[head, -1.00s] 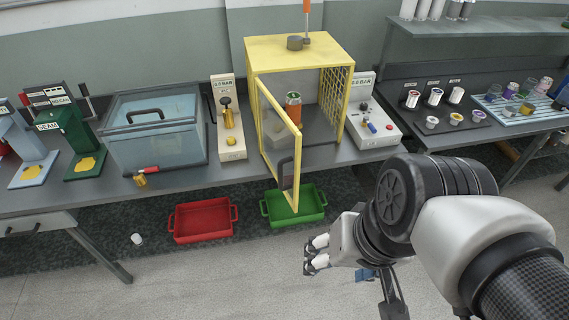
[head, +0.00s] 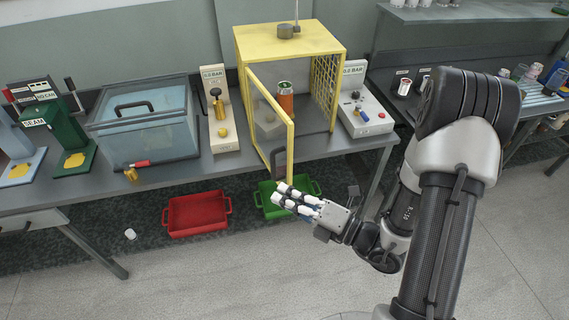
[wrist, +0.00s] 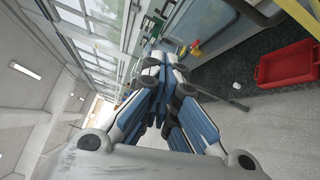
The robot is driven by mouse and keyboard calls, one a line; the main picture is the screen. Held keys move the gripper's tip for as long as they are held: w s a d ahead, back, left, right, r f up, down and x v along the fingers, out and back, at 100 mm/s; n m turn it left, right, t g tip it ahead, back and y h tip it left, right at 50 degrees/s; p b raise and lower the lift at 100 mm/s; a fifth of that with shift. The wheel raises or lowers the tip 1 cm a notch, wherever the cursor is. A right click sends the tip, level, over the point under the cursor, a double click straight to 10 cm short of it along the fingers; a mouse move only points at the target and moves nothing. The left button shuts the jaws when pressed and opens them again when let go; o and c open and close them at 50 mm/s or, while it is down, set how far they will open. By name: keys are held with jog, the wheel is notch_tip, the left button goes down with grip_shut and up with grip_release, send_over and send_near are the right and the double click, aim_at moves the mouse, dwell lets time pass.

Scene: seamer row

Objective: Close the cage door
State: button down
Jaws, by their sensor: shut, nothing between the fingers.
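The yellow-framed cage (head: 290,38) stands on the bench, with a mesh right side. Its clear-paned door (head: 291,130) is hinged at the left and stands open, swung out toward me past the bench's front edge. A dark handle (head: 279,165) is on the door's lower part. An orange can (head: 286,100) stands inside the cage. My gripper (head: 280,194) is shut and empty, with its fingertips at the door's lower free corner. I cannot tell whether they touch it. The shut fingers also fill the middle of the wrist view (wrist: 155,75).
A green tray (head: 312,188) lies below the door, and a red tray (head: 198,215) lies left of it. Gauge panels (head: 219,125) (head: 367,118) flank the cage. A clear lidded tank (head: 145,130) stands farther left.

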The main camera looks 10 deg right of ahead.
aim_at(274, 163)
jog(key=w+d+f+m+t+h, duration=0.2)
jog(key=d+f+m+t+h, duration=0.1)
jog(key=d+f+m, duration=0.15)
jog(key=a+b+x, duration=0.1)
jog(key=b+x, duration=0.1)
jog(key=x, duration=0.8)
jog(key=shift+m, duration=0.35)
jog(key=shift+w+d+f+b, duration=0.15)
jog(key=shift+d+b, duration=0.15)
jog(key=shift+d, duration=0.8)
jog(key=shift+w+d+r+b, duration=0.1)
jog(key=shift+w+d+b, duration=0.15)
jog(key=shift+d, duration=0.8)
jog(key=shift+d, duration=0.1)
